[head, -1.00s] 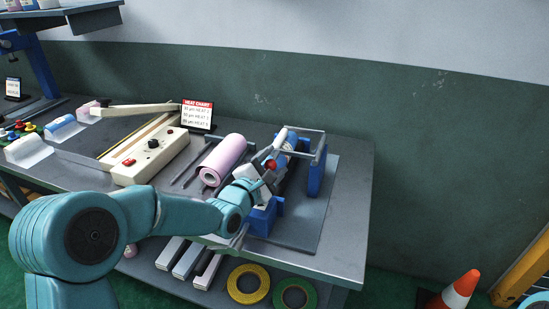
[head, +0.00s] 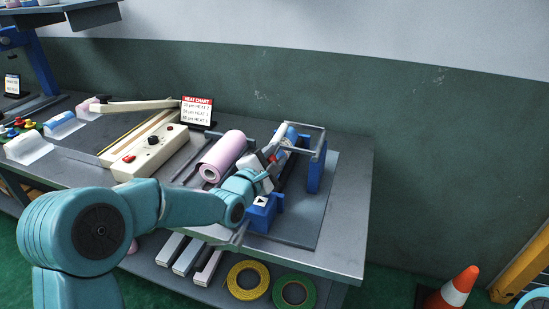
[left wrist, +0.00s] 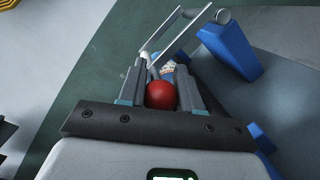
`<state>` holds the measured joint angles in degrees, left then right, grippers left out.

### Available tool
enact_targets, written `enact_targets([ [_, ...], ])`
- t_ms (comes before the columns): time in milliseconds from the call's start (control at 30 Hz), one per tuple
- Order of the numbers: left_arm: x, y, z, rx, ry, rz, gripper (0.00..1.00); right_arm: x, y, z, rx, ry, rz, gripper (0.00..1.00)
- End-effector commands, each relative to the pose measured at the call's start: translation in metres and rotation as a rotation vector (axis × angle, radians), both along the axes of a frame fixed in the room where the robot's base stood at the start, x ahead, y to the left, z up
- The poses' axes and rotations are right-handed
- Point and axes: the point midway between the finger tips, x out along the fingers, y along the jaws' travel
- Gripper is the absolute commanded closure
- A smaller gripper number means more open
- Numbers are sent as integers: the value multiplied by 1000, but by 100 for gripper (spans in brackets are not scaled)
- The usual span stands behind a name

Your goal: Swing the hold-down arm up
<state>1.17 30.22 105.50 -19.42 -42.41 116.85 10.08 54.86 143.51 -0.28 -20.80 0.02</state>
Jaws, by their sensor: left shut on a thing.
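The hold-down arm appears to be the grey bar frame (head: 303,152) on the blue stand (head: 316,172) at the right of the bench. Its red ball knob (head: 272,158) is at the front side. My left gripper (head: 274,157) reaches in from the left and is shut on the red knob. In the left wrist view the red knob (left wrist: 161,95) sits between the two fingers, with the grey bars (left wrist: 182,35) rising just beyond. A blue roll (head: 291,135) lies behind the gripper, partly hidden. My right gripper is not in view.
A pink roll (head: 222,155) lies just left of my gripper. A cream sealer (head: 150,152) and heat chart (head: 197,112) stand farther left. Yellow (head: 248,280) and green (head: 294,292) tape rolls are below. The bench's right edge (head: 362,215) is clear.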

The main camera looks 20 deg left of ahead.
Motion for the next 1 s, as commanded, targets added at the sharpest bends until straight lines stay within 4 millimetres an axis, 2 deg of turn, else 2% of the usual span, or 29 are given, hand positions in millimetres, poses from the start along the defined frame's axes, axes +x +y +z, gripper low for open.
enact_targets([
  [400, 0, -6, 30, 316, -15, 1, 100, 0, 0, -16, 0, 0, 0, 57],
  [567, -1, -13, 44, 467, -20, 0, 100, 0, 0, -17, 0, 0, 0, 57],
  [767, -1, -26, 61, 654, -25, -1, 100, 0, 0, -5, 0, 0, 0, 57],
  [1000, -2, -45, 77, 882, -31, -2, 100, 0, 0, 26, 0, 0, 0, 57],
])
